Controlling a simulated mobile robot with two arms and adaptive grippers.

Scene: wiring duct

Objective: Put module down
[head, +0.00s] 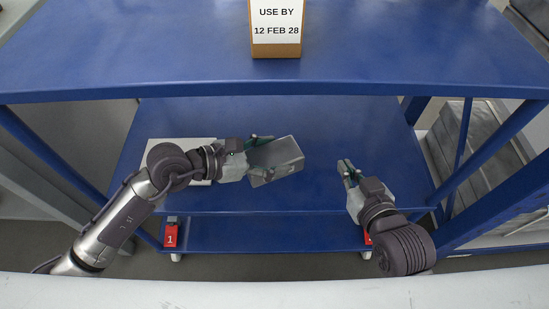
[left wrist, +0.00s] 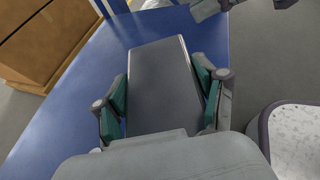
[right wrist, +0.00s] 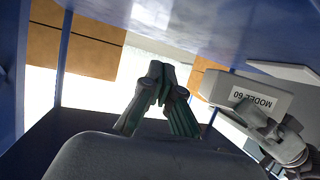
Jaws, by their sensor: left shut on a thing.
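The module is a grey box (head: 284,153), held tilted over the middle blue shelf (head: 330,120). My left gripper (head: 264,156) is shut on it, with one green-padded finger on each side. The left wrist view shows the module's dark flat face (left wrist: 162,75) between the fingers of my left gripper (left wrist: 160,100). In the right wrist view the module (right wrist: 225,92) carries a "MODEL 60" label. I cannot tell whether it touches the shelf. My right gripper (head: 347,168) is empty, to the right of the module and apart from it. Its fingertips meet in the right wrist view (right wrist: 158,80).
A white flat panel (head: 158,155) lies at the shelf's left, partly behind my left arm. A blue upper shelf (head: 150,50) with a cardboard box (head: 276,50) overhangs the back. Red tags (head: 170,236) sit at the lower front. The shelf's right side is clear.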

